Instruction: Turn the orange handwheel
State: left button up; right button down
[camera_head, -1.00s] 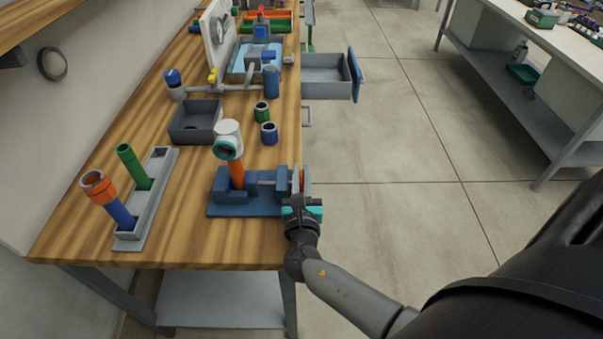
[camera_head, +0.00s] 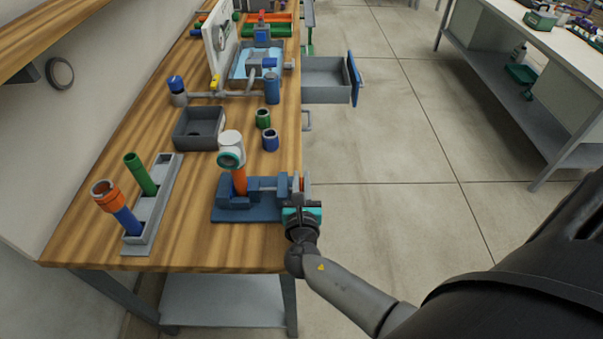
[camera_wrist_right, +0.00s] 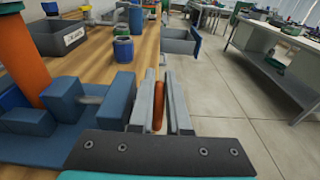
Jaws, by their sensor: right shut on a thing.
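The orange handwheel (camera_wrist_right: 158,107) is seen edge-on in the right wrist view, between the two grey fingers of my right gripper (camera_wrist_right: 160,95). In the head view my right gripper (camera_head: 302,190) is shut on the wheel at the right end of a blue vise (camera_head: 235,213), by the bench edge. Most of the wheel is hidden by the fingers, so its turn angle cannot be told. An orange pipe (camera_head: 239,181) stands upright at the vise jaws, with a white tee fitting (camera_head: 231,145) on top. My left gripper is not in view.
A grey rack (camera_head: 150,222) with coloured pipes stands on the left of the bench. A dark grey tray (camera_head: 190,140) and green and blue couplings (camera_head: 270,141) lie beyond the vise. A drawer (camera_head: 325,91) stands open further along. The floor at right is clear.

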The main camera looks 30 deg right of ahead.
dwell(0.4)
jog(key=c, duration=1.2)
grip_release()
jog(key=shift+o, duration=0.2)
jog(key=v, duration=1.5)
jog(key=shift+s+a+r+p, duration=0.1)
jog(key=shift+r+p, duration=0.05)
jog(key=shift+p, duration=0.2)
